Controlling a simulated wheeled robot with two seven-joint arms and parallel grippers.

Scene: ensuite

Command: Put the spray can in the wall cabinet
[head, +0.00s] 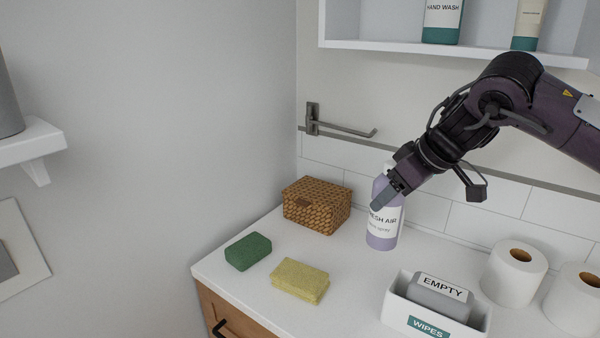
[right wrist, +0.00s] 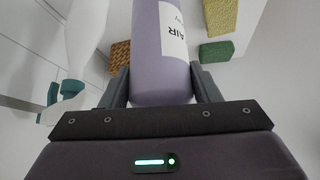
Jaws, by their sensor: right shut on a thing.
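The spray can (head: 381,232) is a lavender can with a white label reading "FRESH AIR". It stands upright at the back of the white counter, and I cannot tell whether its base touches the top. My right gripper (head: 387,199) is shut on its upper part; in the right wrist view the can (right wrist: 150,60) sits between the two fingers of the gripper (right wrist: 160,88). The wall cabinet (head: 380,46) is white and open-fronted, above the counter. It holds a hand wash bottle (head: 441,20) and a tube (head: 527,25). My left gripper is not in view.
A wicker basket (head: 317,206), a green sponge (head: 248,251) and a yellow sponge (head: 299,281) lie left of the can. A white wipes box (head: 396,306) and toilet rolls (head: 514,273) stand to the right. A metal rail (head: 345,130) sticks out under the cabinet.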

